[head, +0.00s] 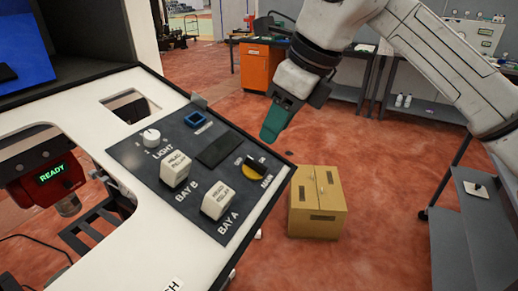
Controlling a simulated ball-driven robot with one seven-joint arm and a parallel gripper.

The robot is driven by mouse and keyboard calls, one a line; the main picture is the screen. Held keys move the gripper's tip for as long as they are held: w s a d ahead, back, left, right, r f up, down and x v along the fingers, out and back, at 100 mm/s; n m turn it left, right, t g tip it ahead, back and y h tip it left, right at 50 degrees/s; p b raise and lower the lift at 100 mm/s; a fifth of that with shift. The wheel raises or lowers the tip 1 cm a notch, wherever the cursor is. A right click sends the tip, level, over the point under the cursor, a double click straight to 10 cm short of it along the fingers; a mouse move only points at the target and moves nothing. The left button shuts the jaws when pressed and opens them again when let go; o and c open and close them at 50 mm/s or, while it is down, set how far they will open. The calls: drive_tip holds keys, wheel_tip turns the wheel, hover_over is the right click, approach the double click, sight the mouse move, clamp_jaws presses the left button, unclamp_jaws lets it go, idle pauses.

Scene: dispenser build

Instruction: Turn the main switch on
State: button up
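The main switch (254,165) is a black rotary knob on a yellow plate, near the right edge of the dark control panel (154,190). The word MAIN is printed beside it. Small markings by the knob are too small to read surely. My gripper (270,138), with teal fingers, points down above and a little to the right of the switch in the picture, apart from it. The fingers overlap from this side, so their gap is hidden. Nothing shows in them.
The panel also has a white LIGHT knob (151,138) and two white rockers, BAY B (175,169) and BAY A (218,200). A red device (48,180) reads READY at left. A cardboard box (317,202) sits on the floor beyond the panel.

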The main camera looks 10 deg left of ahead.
sight(257, 162)
drive_tip(key=p+x, duration=0.1)
drive_tip(key=x, duration=0.8)
clamp_jaws()
